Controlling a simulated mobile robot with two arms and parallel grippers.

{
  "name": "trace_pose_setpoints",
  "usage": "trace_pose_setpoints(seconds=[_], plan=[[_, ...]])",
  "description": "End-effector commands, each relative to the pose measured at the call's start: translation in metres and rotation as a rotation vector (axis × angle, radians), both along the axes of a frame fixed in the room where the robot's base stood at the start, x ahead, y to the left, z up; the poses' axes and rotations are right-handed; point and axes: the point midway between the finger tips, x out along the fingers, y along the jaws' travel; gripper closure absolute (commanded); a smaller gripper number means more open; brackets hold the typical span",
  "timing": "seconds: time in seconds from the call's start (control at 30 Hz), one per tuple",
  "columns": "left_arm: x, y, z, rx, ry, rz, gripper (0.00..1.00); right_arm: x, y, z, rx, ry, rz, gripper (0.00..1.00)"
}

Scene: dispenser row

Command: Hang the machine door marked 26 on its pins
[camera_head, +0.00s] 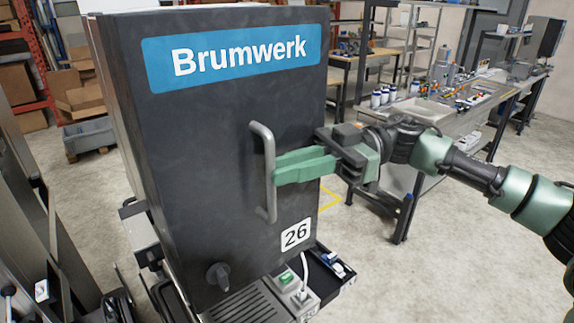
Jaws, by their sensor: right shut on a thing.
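The dark machine door (215,140) fills the middle of the view, upright, with a blue Brumwerk label (235,52) near its top. A white 26 tag (296,234) is at its lower right, and a black knob (217,276) is at its lower left. My right gripper (278,171), with green fingers, comes in from the right and is shut on the grey vertical handle (265,200) of the door. I cannot make out the pins, or whether the door sits on them. My left gripper is out of view.
Below the door are a slatted drip tray (248,305) and a small box with a green switch (286,278). Dark metal frames stand close at the left. A workbench (420,105) with bottles and parts stands behind at right. Open concrete floor lies between.

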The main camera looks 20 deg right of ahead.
Motion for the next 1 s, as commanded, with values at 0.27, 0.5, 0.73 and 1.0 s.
trace_pose_setpoints(seconds=[0.27,0.5,0.73,1.0], plan=[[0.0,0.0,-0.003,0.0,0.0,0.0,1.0,0.0,0.0,-0.003,0.006,-0.007,0.0,1.0],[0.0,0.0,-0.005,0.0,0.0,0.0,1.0,0.0,0.0,-0.007,0.006,-0.007,0.0,1.0],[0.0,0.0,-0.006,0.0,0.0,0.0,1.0,0.0,0.0,-0.01,0.006,-0.007,0.0,1.0],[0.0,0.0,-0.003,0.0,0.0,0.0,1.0,0.001,0.0,-0.01,0.006,-0.006,0.0,1.0]])
